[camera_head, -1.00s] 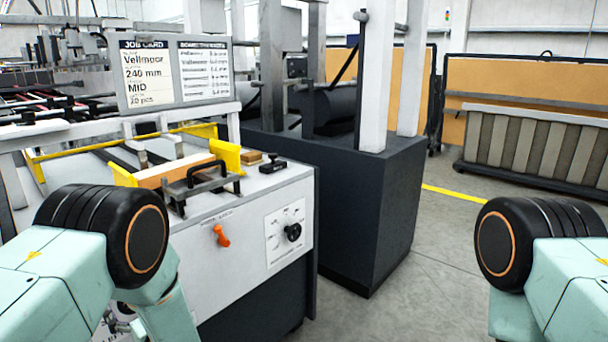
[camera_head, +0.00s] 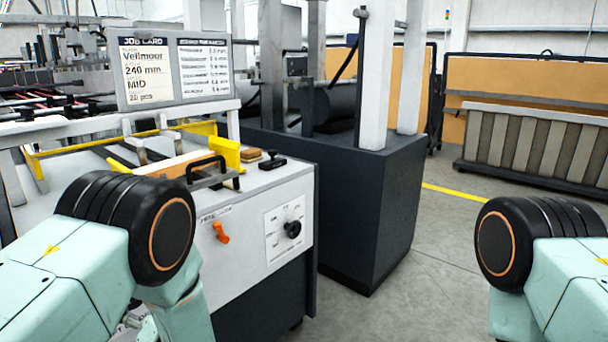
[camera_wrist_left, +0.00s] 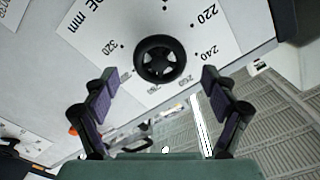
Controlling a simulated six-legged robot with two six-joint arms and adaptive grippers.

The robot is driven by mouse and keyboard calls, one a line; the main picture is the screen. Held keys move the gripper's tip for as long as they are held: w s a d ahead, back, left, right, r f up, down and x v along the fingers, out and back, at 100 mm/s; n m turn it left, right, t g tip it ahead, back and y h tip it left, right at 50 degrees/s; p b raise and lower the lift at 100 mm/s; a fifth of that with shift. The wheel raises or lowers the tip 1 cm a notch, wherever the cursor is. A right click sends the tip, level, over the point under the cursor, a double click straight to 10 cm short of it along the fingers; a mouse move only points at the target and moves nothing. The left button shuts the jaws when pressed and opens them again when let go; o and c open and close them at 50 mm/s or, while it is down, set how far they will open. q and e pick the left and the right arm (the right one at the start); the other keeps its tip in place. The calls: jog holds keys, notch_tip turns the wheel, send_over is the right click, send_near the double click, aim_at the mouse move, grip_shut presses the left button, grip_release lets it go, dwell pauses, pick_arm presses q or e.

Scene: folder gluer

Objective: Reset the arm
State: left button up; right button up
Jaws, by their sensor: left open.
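My left arm comes in from the left in the head view, in front of the folder gluer (camera_head: 255,235); its gripper is hidden there. In the left wrist view my left gripper (camera_wrist_left: 160,92) is open with nothing between its fingers. A black knob (camera_wrist_left: 160,60) on a dial plate with size numbers shows beyond and between the fingertips, apart from them. The same panel appears to show in the head view as a black knob (camera_head: 292,229). My right arm is at the right edge of the head view; its gripper is out of view.
An orange lever (camera_head: 221,232) sits left of the knob. A black-handled clamp (camera_head: 208,172), yellow guide (camera_head: 226,151) and job card board (camera_head: 176,72) are on top of the machine. A dark cabinet (camera_head: 350,215) stands behind. Grey floor (camera_head: 430,270) is clear at right.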

pick_arm(q)
jog(key=shift+s+d+f, duration=0.1)
jog(key=shift+s+d, duration=0.35)
jog(key=shift+f, duration=0.1)
